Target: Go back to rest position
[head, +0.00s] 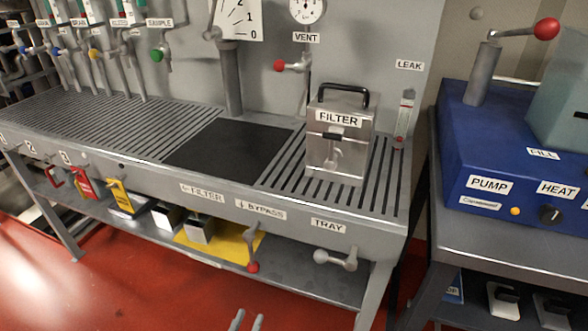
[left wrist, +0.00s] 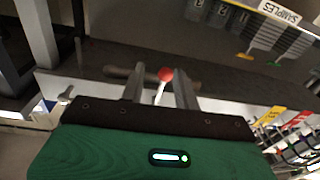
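My left gripper (head: 247,319) shows at the bottom of the head view as two grey fingertips, parallel and apart, with nothing between them. In the left wrist view the same gripper (left wrist: 159,78) is open. There a red ball knob (left wrist: 166,74) on a pale lever shows in the gap between the fingers, beyond them. In the head view the red knob (head: 252,267) hangs under the BYPASS label, above and apart from the fingertips. My right gripper is in neither view.
A grey bench (head: 180,180) carries a steel FILTER box (head: 340,150) with a black handle. A TRAY handle (head: 335,260) juts from its front. A yellow tray (head: 235,243) lies on the lower shelf. A blue pump unit (head: 480,140) stands right. Red floor in front is clear.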

